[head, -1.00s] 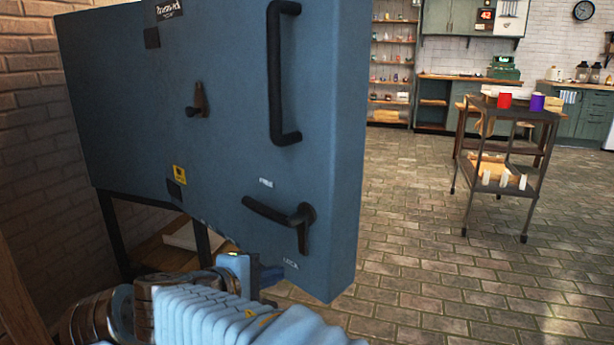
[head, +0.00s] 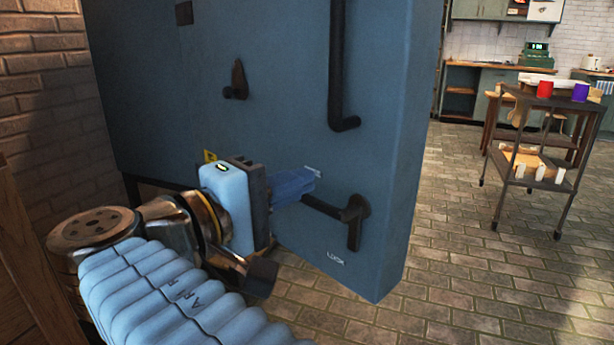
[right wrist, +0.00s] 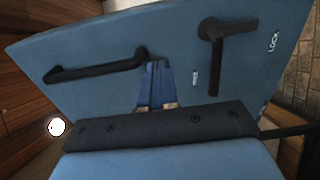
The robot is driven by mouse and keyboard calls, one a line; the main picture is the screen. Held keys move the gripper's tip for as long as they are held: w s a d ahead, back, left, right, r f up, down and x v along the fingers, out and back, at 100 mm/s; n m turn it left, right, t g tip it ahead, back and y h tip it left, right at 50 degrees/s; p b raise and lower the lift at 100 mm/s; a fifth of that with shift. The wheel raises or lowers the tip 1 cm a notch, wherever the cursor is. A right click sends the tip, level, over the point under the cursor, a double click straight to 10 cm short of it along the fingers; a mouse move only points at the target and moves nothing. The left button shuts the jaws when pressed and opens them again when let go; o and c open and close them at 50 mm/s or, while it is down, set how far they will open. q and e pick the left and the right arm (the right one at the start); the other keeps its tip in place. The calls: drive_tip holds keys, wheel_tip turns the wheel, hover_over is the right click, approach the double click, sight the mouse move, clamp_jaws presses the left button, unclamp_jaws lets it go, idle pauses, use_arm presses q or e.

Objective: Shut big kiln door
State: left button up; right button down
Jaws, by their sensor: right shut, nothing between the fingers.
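The big kiln door (head: 270,110) is a large blue-grey panel across the middle of the head view, its thick right edge facing the open floor. The kiln body and any gap behind the door are hidden. The door carries a long black pull handle (head: 338,70) and a black lever (head: 352,212) pointing left, above the word LOCK. My right gripper (head: 308,182) is shut and empty, its fingertips at the door face just above the lever. In the right wrist view, the fingertips (right wrist: 156,68) lie between the pull handle (right wrist: 95,68) and the lever (right wrist: 214,55). I cannot tell whether they touch the door.
A small black latch (head: 236,82) sits on the door's left part. A brick wall (head: 40,110) stands at the left. A dark trolley (head: 540,140) with red and purple cups stands at the right. The paved floor (head: 450,250) between door and trolley is clear.

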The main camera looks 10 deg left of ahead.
sight(366, 155)
drive_tip(key=x, duration=1.2)
drive_tip(key=shift+f, duration=0.1)
drive_tip(key=shift+w, duration=0.1)
